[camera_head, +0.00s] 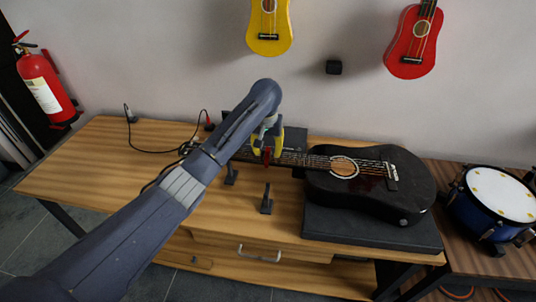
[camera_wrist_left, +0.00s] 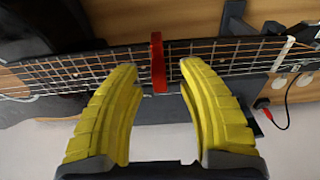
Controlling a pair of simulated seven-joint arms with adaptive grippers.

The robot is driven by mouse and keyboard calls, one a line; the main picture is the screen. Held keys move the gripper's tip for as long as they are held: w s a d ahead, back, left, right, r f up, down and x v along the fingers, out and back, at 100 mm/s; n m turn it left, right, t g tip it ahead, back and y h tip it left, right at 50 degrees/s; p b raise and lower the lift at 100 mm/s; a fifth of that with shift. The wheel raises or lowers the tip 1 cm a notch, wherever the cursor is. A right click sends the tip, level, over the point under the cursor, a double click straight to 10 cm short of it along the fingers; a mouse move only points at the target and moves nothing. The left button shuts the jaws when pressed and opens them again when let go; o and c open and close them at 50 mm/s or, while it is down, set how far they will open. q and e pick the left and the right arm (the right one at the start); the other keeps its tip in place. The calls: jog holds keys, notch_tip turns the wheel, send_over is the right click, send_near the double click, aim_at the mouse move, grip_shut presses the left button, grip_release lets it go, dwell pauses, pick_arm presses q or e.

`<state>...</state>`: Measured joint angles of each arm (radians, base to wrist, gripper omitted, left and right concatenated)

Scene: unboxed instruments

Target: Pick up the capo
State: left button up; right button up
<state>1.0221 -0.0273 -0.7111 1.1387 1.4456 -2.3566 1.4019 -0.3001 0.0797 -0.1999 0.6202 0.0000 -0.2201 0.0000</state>
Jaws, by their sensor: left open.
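The capo, a red bar (camera_wrist_left: 158,62), sits across the neck of the black guitar in the left wrist view. It also shows as a small red piece (camera_head: 267,155) below my gripper in the head view. My left gripper (camera_wrist_left: 158,72) has yellow ridged fingers, open, one on each side of the capo with gaps between. In the head view my left gripper (camera_head: 266,150) is over the guitar neck, partly hidden by its own arm. The black guitar (camera_head: 410,195) lies with its body to the right and its neck running left. My right gripper is not in view.
The guitar body rests on a black case or block (camera_head: 370,228) on the wooden table (camera_head: 90,165). Small dark stands (camera_head: 266,205) are in front of the neck. A blue drum (camera_head: 490,205) stands at right. Yellow (camera_head: 268,38) and red (camera_head: 408,45) ukuleles hang on the wall.

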pick_arm(q)
jog(key=shift+w+f, duration=0.1)
jog(key=shift+f, duration=0.55)
jog(key=shift+c, duration=0.3)
grip_shut()
